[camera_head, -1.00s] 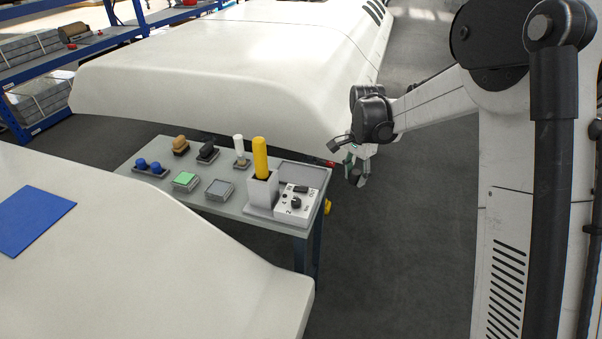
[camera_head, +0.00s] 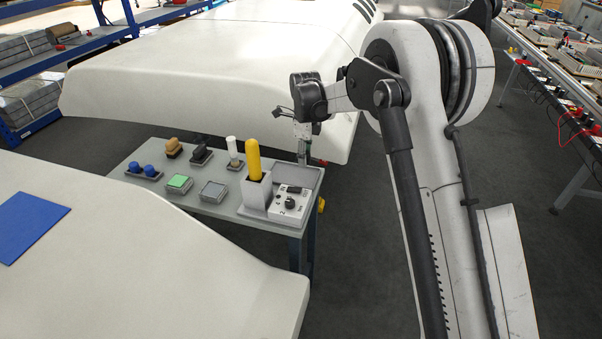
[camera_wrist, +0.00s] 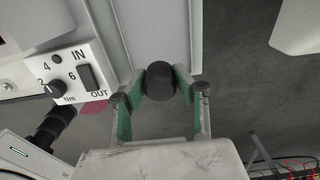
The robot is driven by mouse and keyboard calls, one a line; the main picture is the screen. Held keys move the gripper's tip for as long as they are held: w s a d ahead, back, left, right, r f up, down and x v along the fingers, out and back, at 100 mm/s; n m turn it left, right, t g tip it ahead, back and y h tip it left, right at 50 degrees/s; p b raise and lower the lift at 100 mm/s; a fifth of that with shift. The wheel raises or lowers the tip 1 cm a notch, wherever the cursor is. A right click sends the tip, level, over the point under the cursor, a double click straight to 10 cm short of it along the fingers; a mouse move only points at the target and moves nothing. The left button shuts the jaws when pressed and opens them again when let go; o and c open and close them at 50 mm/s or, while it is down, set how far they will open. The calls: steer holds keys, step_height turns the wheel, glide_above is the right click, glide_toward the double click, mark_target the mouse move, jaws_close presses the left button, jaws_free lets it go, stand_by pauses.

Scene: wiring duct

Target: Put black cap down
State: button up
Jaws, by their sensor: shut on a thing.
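The black cap (camera_wrist: 160,82) is a round dark piece held between the green-padded fingers of my gripper (camera_wrist: 159,92) in the wrist view. In the head view my gripper (camera_head: 303,155) points down at the back right of the small grey table, over or just behind the grey tray (camera_head: 300,174). The cap cannot be made out clearly in the head view. In the wrist view the tray (camera_wrist: 150,30) lies beyond the cap; whether they touch cannot be told.
A white control box with a knob (camera_head: 289,202) stands in front of the tray. A yellow cylinder (camera_head: 253,160) stands upright in a holder to its left. Several brushes and pads (camera_head: 180,183) fill the table's left part. A large white panel (camera_head: 220,70) lies behind.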

mark_target(304, 177)
steer(key=shift+f, duration=3.2)
steer(key=shift+f, duration=0.1)
steer(key=o, duration=0.8)
steer(key=shift+c, duration=0.2)
